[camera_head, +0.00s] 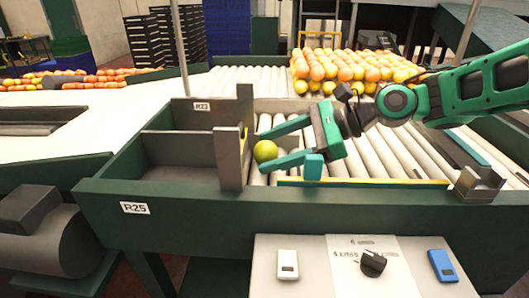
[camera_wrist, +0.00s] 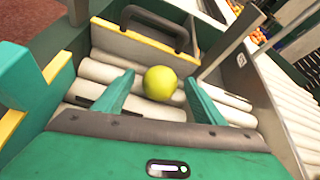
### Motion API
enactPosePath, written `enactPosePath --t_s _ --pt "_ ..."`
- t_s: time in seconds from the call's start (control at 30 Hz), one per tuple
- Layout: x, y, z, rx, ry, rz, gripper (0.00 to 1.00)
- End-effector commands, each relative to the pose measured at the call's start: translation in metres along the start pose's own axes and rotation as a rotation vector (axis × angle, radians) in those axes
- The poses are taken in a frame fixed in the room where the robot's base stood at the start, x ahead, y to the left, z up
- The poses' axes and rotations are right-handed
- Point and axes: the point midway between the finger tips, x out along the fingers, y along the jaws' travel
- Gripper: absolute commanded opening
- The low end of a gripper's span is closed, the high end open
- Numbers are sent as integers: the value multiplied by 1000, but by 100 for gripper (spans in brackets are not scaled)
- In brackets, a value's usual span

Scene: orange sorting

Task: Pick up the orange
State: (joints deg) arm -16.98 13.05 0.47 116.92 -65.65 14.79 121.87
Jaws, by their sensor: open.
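A single yellow-green orange (camera_head: 265,151) lies on the roller conveyor, close to the grey upright plate at the end of the lane. My gripper (camera_head: 279,146) is open, with its two teal fingers reaching left towards the orange. In the wrist view the orange (camera_wrist: 160,83) shows between and slightly beyond the fingertips of my gripper (camera_wrist: 157,92). I see no clear contact between the fingers and the fruit.
A pile of oranges (camera_head: 345,68) sits at the back of the rollers (camera_head: 390,150). Grey dividers (camera_head: 229,158) and an empty bin (camera_head: 180,150) stand left of the orange. A green side wall (camera_head: 300,205) with a yellow strip borders the lane in front. Small devices lie on a front shelf (camera_head: 310,280).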

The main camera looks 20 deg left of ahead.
Motion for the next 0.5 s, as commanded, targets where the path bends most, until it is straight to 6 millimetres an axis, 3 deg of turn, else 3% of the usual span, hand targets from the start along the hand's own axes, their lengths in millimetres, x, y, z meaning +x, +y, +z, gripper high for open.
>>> enactPosePath --t_s 0.07,0.23,0.5 --pt "0 0 0 0 0 0 62" --pt "0 0 0 0 0 0 21" --pt "-1 0 1 0 -1 0 18"
